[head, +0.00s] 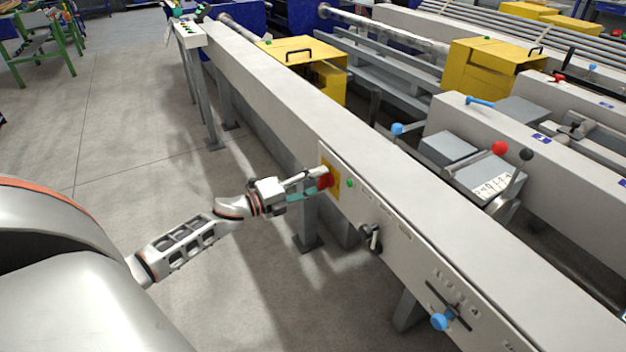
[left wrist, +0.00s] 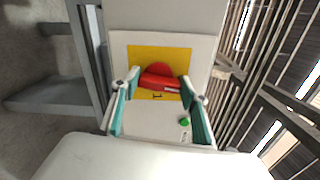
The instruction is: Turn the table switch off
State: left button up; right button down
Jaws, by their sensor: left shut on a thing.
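The table switch is a red rotary knob (head: 326,180) on a yellow plate (head: 333,190), set in the side face of the long grey table. It also shows in the left wrist view (left wrist: 160,78), with its red grip bar lying nearly level across the picture. My left gripper (head: 318,184) reaches the knob from the left. In the left wrist view its teal-padded fingers (left wrist: 159,92) stand on either side of the bar, shut on the knob. The fingertips partly hide the knob's ends. My right gripper is not in view.
A green button (head: 350,183) sits right of the switch, and it shows below it in the wrist view (left wrist: 184,121). A black rotary knob (head: 371,238) and a blue-knobbed lever (head: 439,321) are further along the panel. Open floor lies left of the table.

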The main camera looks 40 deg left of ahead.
pick_arm(q)
jog(key=shift+r+n, duration=0.15)
jog(key=shift+n, duration=0.45)
jog(key=shift+n+p, duration=0.35)
jog(key=shift+n, duration=0.05)
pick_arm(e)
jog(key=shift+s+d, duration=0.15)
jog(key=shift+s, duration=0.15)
pick_arm(q)
jog(key=shift+f, duration=0.2)
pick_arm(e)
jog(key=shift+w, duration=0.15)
pick_arm(q)
jog(key=o, duration=1.1)
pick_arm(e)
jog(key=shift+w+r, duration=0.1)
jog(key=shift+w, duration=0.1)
